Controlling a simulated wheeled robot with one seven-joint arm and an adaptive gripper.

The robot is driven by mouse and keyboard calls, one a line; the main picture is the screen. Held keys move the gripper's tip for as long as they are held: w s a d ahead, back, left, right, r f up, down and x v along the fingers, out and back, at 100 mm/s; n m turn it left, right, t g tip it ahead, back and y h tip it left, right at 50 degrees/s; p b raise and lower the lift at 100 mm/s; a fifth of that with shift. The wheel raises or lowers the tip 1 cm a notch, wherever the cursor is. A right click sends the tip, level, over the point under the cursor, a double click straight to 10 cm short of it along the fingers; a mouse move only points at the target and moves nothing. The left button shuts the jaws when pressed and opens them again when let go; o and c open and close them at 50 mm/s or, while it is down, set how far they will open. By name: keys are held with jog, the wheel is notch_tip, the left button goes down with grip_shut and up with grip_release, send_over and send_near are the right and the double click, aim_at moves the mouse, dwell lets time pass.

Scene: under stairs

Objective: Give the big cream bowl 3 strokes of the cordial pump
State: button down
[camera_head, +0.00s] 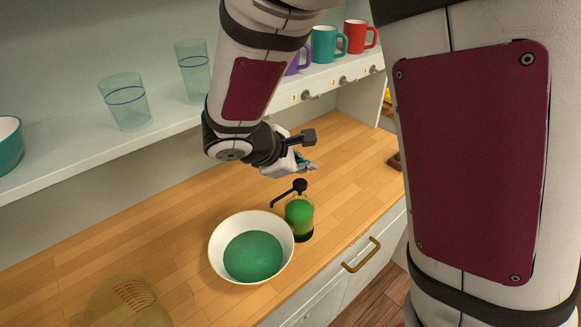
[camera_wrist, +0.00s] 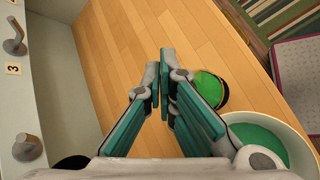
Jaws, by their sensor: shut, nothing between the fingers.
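The big cream bowl (camera_head: 221,240) stands on the wooden counter, with a green round area filling its bottom. It also shows at lower right in the wrist view (camera_wrist: 291,121). The cordial pump (camera_head: 299,215) is a clear bottle of green liquid with a black base and black pump head. It stands upright just right of the bowl, its spout pointing left toward the bowl's rim. In the wrist view the pump (camera_wrist: 208,90) is partly hidden by a finger. My gripper (camera_head: 311,166) is shut and empty, above the counter and apart from the pump head.
A shelf (camera_head: 150,128) above the counter carries clear glasses (camera_head: 125,103), a teal bowl (camera_head: 8,143) and several mugs (camera_head: 324,45), with hooks below. A translucent yellowish object (camera_head: 125,300) lies left of the bowl. The counter's front edge is close to the pump.

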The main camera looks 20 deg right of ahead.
jog(key=shift+r+p, duration=0.95)
jog(key=shift+r, duration=0.9)
jog(key=s+r+m+y, duration=0.2)
jog(key=s+r+m, duration=0.2)
jog(key=s, duration=0.3)
jog(key=s+r+m+y, duration=0.3)
jog(key=s+r+m, duration=0.2)
jog(key=s, duration=0.2)
jog(key=s+r+m+t+y, duration=0.1)
jog(key=s+r+m+y, duration=0.2)
jog(key=s, duration=0.5)
jog(key=shift+r+m, duration=0.85)
jog(key=shift+m, duration=0.45)
jog(key=shift+a, duration=0.1)
